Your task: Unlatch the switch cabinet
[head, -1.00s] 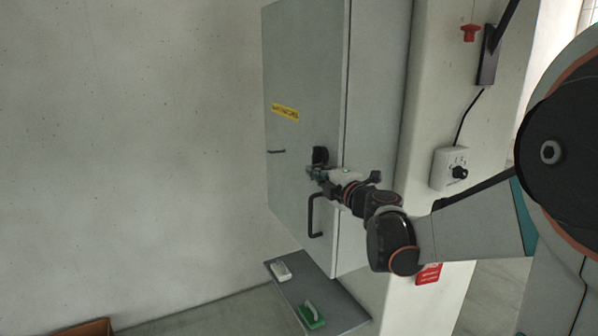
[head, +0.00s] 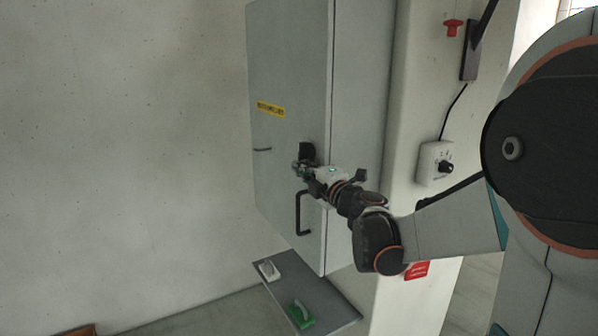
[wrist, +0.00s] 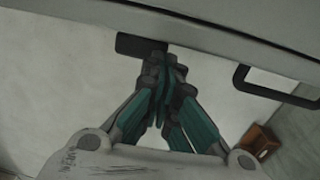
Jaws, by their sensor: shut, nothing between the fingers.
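The switch cabinet (head: 290,60) is a tall grey box, and its door looks closed. A black latch (head: 307,151) sits on the door near its right edge; in the wrist view it shows as a dark block (wrist: 136,44). A black bar handle (head: 299,215) is below the latch and also shows in the wrist view (wrist: 272,84). My gripper (head: 300,169) is at the door just below the latch. In the wrist view its fingertips (wrist: 164,66) are together, empty, beside the latch block. I cannot tell whether they touch it.
A grey shelf (head: 330,302) below the cabinet holds a white block (head: 269,270) and a green-based brush (head: 301,316). A control box with a black knob (head: 437,163) and a red knob (head: 453,27) are on the pillar at right. A brown box (wrist: 262,141) stands on the floor.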

